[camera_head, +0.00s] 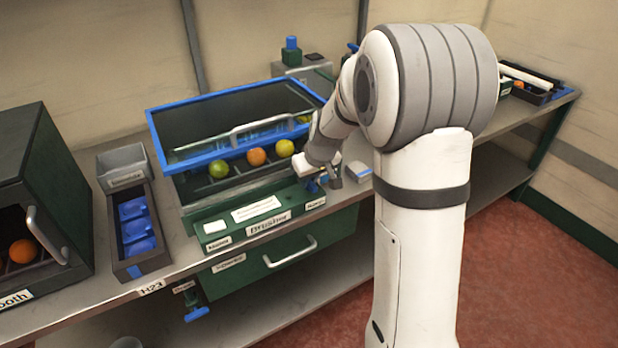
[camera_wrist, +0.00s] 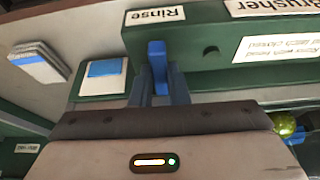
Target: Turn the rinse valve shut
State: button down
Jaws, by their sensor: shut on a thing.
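The rinse valve has a blue lever handle (camera_wrist: 157,55) on the green front panel of the brusher, beside the "Rinse" label (camera_wrist: 155,15). In the wrist view the lever stands lengthwise, pointing up and down the picture. My gripper (camera_wrist: 162,85) is shut on it, one finger on each side; the fingers hide its lower part. In the head view my gripper (camera_head: 324,180) is at the right end of the brusher panel (camera_head: 232,228), and my wrist mostly covers the valve.
A drawer handle (camera_head: 290,252) and another blue valve (camera_head: 197,313) are below. A tray of blue items (camera_head: 135,258) and a dark green box (camera_head: 45,150) are left.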

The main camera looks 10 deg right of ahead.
jog(key=shift+r, duration=0.1)
jog(key=m+h+p, duration=0.1)
jog(key=m+p, duration=0.1)
jog(key=shift+a+m, duration=0.1)
jog(key=shift+m, duration=0.2)
jog(key=shift+f+m+h+b, duration=0.2)
jog(key=shift+m+h+b, duration=0.1)
jog(key=shift+m, duration=0.5)
jog(key=shift+m+b, duration=0.5)
jog(key=shift+m, duration=0.1)
jog(key=shift+r+h, duration=0.1)
jog(key=shift+h, duration=0.2)
jog(key=c, duration=1.4)
grip_release()
jog(key=shift+r, duration=0.1)
